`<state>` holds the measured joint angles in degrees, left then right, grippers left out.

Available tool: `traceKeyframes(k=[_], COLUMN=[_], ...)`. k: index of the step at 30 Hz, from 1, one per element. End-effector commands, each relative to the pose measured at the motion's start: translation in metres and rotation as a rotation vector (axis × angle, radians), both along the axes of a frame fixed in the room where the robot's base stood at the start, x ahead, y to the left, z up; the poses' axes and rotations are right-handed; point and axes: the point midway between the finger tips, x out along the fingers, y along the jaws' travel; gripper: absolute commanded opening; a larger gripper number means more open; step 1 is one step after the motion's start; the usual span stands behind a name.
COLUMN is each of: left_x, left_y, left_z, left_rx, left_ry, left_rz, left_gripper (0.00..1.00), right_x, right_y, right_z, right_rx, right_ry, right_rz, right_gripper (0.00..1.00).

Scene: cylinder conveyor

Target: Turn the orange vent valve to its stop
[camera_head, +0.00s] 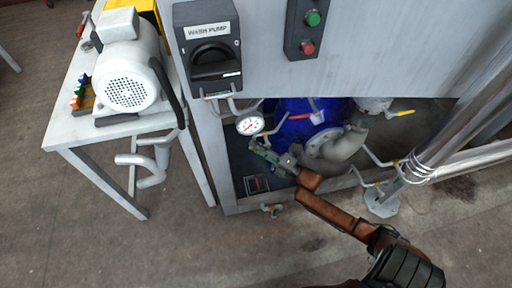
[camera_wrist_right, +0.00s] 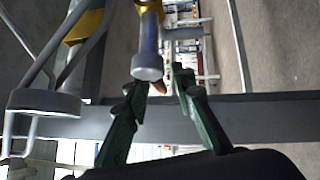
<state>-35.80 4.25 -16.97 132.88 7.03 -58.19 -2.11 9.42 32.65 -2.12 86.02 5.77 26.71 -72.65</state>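My right gripper (camera_head: 254,145) reaches in from the lower right, into the open bay under the grey cabinet, close below the pressure gauge (camera_head: 249,124). In the right wrist view its two green fingers (camera_wrist_right: 160,83) stand apart. A small orange-red tip (camera_wrist_right: 159,88) shows between them, partly hidden behind a grey pipe end (camera_wrist_right: 147,70); I cannot tell whether a finger touches it. In the head view a small orange-yellow handle (camera_head: 264,134) sits just above the fingertips. Several similar handles are in the bay, so I cannot tell for sure which is the vent valve. My left gripper is not in view.
A blue pump body (camera_head: 293,131) and a pale curved pipe (camera_head: 343,150) lie just right of the gripper. The bay's lower frame (camera_head: 240,206) and a low tap (camera_head: 272,208) are near my arm. A white table (camera_head: 77,133) stands left.

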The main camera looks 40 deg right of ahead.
Motion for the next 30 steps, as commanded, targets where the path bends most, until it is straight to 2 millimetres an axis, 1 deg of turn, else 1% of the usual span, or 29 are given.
traceKeyframes(k=[1,9,26,30], left_x=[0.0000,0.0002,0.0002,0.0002], left_y=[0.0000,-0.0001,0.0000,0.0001], left_z=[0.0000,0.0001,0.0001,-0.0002], left_rx=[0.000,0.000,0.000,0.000], left_ry=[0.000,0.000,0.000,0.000], left_rz=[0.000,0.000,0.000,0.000], left_gripper=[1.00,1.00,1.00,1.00], right_x=[-0.0002,-0.0003,-0.0008,-0.0032], right_y=[-0.0001,-0.0001,-0.0003,-0.0038], right_z=[-0.0002,-0.0007,-0.0015,-0.0013], right_rx=[0.000,0.000,0.001,0.012], right_ry=[0.000,0.001,0.002,-0.004], right_rz=[0.000,0.000,-0.001,-0.006], right_gripper=[0.18,0.00,0.00,0.00])
